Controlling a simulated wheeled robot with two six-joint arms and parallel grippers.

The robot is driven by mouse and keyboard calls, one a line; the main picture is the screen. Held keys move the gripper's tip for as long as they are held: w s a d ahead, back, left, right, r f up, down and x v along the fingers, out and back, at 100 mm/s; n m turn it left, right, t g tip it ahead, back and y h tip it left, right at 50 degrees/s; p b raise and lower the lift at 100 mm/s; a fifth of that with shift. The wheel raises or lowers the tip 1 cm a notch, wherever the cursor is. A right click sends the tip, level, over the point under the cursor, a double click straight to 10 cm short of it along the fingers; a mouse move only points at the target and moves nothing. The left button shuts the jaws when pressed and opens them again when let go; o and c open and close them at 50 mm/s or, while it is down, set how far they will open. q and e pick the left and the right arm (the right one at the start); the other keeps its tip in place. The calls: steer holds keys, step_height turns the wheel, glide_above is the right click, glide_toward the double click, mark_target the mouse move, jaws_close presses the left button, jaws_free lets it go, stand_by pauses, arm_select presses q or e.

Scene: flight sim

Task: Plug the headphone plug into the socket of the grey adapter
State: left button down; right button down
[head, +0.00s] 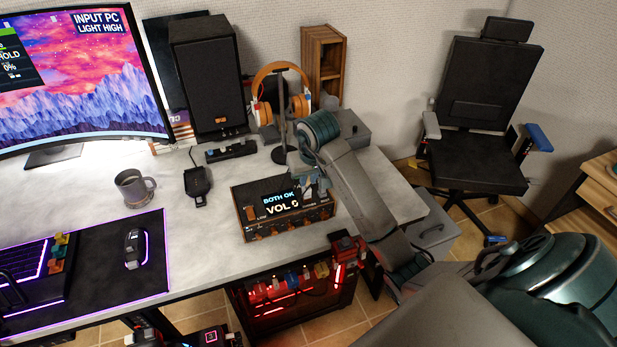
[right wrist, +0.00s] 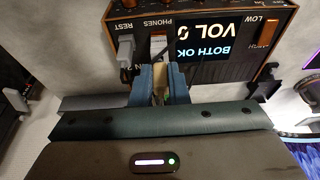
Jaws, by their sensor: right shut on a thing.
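My right gripper (head: 312,188) is at the right end of the amplifier box (head: 262,232), close to its top. In the right wrist view, its blue-grey fingers (right wrist: 160,84) are shut on a small pale piece, which looks like the headphone plug (right wrist: 158,72). The fingers hide most of it, and I cannot tell whether its tip is in a socket. A light grey block (right wrist: 127,50), which may be the grey adapter, sits beside the fingers at the box, near the REST label. My left gripper is not in view.
Orange headphones (head: 268,84) hang on a stand behind the box, beside a black speaker (head: 207,75). A mug (head: 134,188), a mouse (head: 134,246) and a keyboard are at the left. The desk (head: 205,235) is clear between mouse mat and box.

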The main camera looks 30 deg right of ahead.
steer(key=shift+f+b, duration=0.5)
steer(key=shift+f, duration=0.1)
steer(key=shift+r, duration=0.2)
stand_by(0.4)
steer(key=shift+r+p, duration=1.25)
steer(key=shift+r, duration=0.55)
